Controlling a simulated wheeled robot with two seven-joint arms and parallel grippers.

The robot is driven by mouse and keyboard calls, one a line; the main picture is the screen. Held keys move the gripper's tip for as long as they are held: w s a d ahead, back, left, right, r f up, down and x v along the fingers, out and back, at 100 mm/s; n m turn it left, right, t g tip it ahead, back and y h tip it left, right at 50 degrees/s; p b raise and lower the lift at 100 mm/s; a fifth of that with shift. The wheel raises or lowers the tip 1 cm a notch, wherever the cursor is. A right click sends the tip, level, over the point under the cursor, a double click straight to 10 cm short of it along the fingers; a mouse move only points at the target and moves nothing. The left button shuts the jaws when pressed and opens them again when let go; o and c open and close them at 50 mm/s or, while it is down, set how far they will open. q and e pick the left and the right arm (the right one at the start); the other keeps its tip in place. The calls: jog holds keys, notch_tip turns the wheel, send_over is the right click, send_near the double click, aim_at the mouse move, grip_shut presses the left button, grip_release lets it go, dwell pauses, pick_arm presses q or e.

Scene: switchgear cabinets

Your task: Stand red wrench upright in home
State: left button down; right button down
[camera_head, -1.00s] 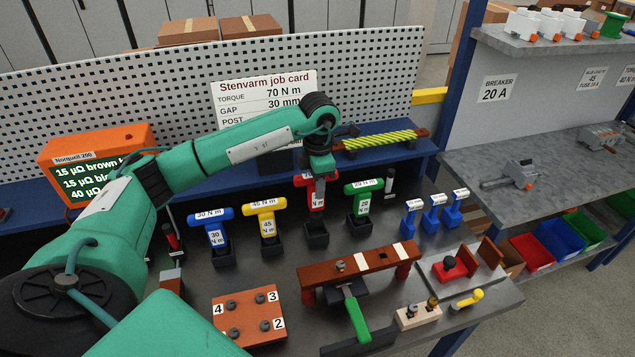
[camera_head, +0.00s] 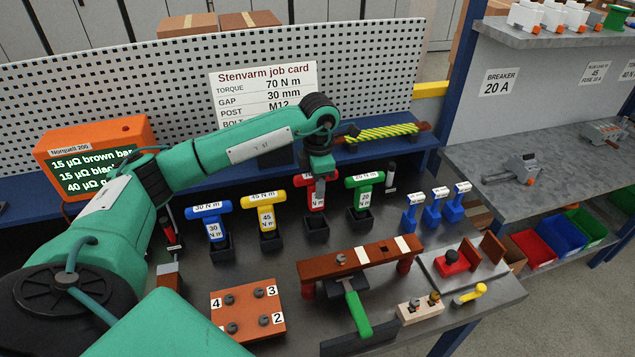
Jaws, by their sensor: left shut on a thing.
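The red wrench (camera_head: 316,201) is a T-handled tool standing upright between the yellow wrench (camera_head: 266,215) and the green wrench (camera_head: 364,195). My left gripper (camera_head: 319,182) points down and is shut on its red handle, partly covering it. The red wrench's lower end is at the black square holder (camera_head: 317,230), its home. The shaft looks to be in the holder's mouth, but I cannot tell if it is fully seated. The blue wrench (camera_head: 212,226) stands in its own holder farther left. My right gripper is not in view.
A brown bar (camera_head: 361,258) on red supports, with a green-handled tool (camera_head: 357,311), lies in front of the holders. A brown numbered block (camera_head: 247,312) is at front left. Small blue tools (camera_head: 432,213) stand to the right. A pegboard (camera_head: 130,95) rises behind.

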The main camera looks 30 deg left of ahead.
pick_arm(q)
jog(key=shift+f+b, duration=1.4)
jog(key=shift+f, duration=0.4)
jog(key=c, duration=1)
grip_release()
jog(key=shift+o, duration=0.2)
notch_tip(320, 180, up, 12)
jog(key=b, duration=0.3)
jog(key=shift+r, duration=0.9)
jog(key=shift+r, duration=0.1)
